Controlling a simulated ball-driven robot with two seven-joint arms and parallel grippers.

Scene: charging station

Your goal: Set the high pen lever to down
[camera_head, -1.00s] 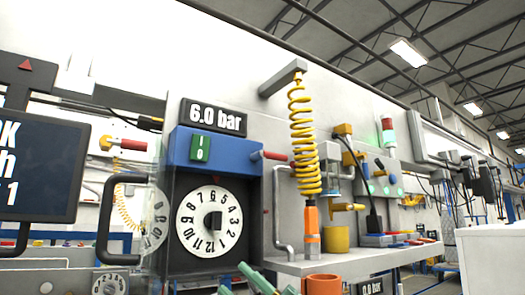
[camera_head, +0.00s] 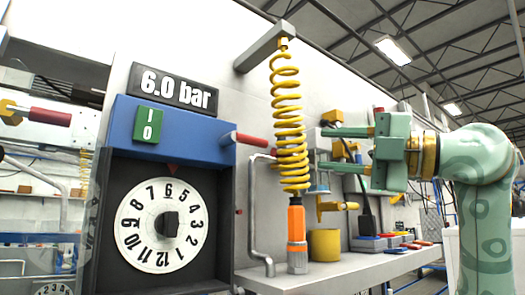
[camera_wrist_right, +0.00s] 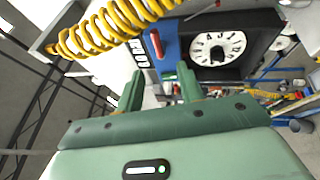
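A red-handled lever (camera_head: 252,140) sticks out to the right from the side of the blue-topped unit (camera_head: 190,135), roughly level and slightly tipped down at its free end. I take it for the pen lever. It also shows in the right wrist view (camera_wrist_right: 155,43), beyond my fingertips. My right gripper (camera_head: 322,149) is raised to the right of the lever, with the yellow coil between them in the head view. Its two fingers are apart and empty, as the right wrist view (camera_wrist_right: 160,70) also shows. My left gripper is not in view.
A yellow coiled hose (camera_head: 288,110) hangs from a grey bracket (camera_head: 270,48) with an orange tool (camera_head: 296,222) below it. A white dial (camera_head: 161,225) sits under the blue top. A shelf (camera_head: 340,268) holds a yellow cup (camera_head: 325,244). Another red handle (camera_head: 50,116) is at far left.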

